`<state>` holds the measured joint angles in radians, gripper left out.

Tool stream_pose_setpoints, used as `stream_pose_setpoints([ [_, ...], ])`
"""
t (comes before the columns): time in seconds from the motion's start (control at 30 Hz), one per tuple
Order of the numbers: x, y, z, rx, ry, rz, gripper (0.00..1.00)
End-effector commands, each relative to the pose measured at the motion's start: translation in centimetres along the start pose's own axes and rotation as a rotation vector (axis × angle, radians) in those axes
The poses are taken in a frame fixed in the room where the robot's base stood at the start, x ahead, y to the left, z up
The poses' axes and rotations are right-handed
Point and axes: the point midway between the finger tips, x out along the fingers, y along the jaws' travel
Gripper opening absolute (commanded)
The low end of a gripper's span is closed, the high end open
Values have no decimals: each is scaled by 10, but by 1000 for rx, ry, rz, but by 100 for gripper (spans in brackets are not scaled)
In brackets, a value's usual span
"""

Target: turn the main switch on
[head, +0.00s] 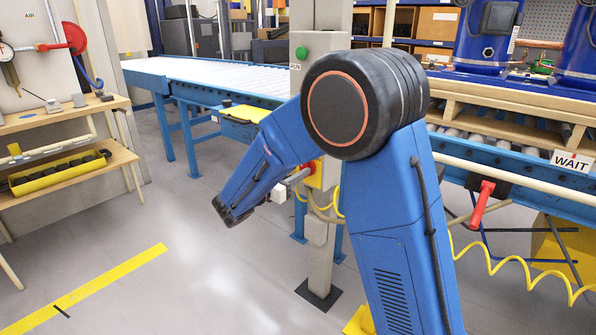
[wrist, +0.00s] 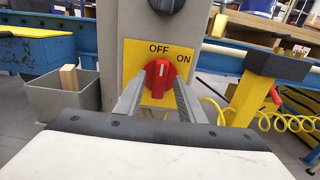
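The main switch is a red rotary knob (wrist: 160,75) on a yellow plate (wrist: 132,55) lettered OFF and ON, facing me in the wrist view. Its white mark points up, toward OFF. My gripper (wrist: 161,88) is open, with one grey finger on each side of the knob. The knob lies between the fingertips; whether they touch it I cannot tell. In the head view the red knob (head: 313,166) shows on the grey post, partly hidden by my arm, with my gripper (head: 298,176) in front of it.
A green RUN button (head: 301,53) sits higher on the post. A dark round part (wrist: 166,4) is above the plate. A yellow coiled hose (head: 497,264) runs nearby. The floor at left is clear.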

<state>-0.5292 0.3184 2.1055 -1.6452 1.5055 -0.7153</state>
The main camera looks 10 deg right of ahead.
Motion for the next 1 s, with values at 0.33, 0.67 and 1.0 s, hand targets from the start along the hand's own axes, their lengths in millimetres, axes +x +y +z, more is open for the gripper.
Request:
stream_pose_setpoints([
  [0.33,12,0,0,0,-1,0,36],
  [0.67,12,0,0,0,0,0,0],
  [1.0,12,0,0,42,0,0,0],
])
